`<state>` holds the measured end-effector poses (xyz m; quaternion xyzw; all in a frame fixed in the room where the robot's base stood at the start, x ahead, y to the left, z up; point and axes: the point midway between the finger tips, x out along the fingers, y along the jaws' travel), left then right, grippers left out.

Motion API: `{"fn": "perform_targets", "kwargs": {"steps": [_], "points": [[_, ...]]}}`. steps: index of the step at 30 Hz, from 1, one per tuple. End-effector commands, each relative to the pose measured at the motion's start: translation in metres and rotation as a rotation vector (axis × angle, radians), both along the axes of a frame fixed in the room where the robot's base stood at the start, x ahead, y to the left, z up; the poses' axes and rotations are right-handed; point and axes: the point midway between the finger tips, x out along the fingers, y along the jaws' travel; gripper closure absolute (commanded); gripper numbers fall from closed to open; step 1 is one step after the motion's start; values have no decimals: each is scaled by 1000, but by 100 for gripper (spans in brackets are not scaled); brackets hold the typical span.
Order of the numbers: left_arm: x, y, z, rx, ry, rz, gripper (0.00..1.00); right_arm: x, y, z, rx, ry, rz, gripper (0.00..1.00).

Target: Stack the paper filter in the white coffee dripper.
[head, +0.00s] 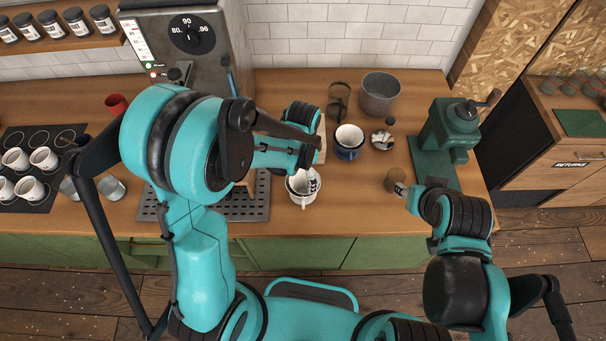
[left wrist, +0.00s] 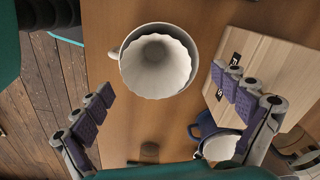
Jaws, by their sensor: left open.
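The white coffee dripper (left wrist: 118,54) has a small handle and stands on the wooden counter; it also shows in the head view (head: 303,200), partly covered by my left gripper. The fluted white paper filter (left wrist: 156,66) sits inside the dripper, its wavy rim up and roughly centred in the left wrist view. My left gripper (left wrist: 163,92) is open above the dripper, its fingers spread wide and apart from the filter. My right gripper (head: 402,190) is beside a small brown cup (head: 393,178); whether it holds the cup is unclear.
A blue mug with a white inside (head: 348,151) stands behind the dripper. A grey pot (head: 381,95) and a green grinder (head: 447,135) stand further right. A drip grate (head: 245,212) is left of the dripper.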

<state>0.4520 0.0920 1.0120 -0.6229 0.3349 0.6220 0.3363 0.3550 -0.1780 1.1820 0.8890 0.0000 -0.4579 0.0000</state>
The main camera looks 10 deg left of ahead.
Motion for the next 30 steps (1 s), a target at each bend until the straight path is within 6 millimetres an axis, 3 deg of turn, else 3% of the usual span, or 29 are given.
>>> {"fn": "perform_targets", "kwargs": {"steps": [3,9,18,23,30], "points": [[-1,0,32,0,0,0,2,0,0,7,0,0,0,60],[-1,0,73,0,0,0,2,0,0,15,0,0,0,60],[-4,4,102,-4,-21,35,2,0,0,18,0,0,0,60],[-21,24,132,-36,-129,213,2,0,0,18,0,0,0,60],[-63,60,174,-147,-363,608,2,0,0,17,0,0,0,60]]}}
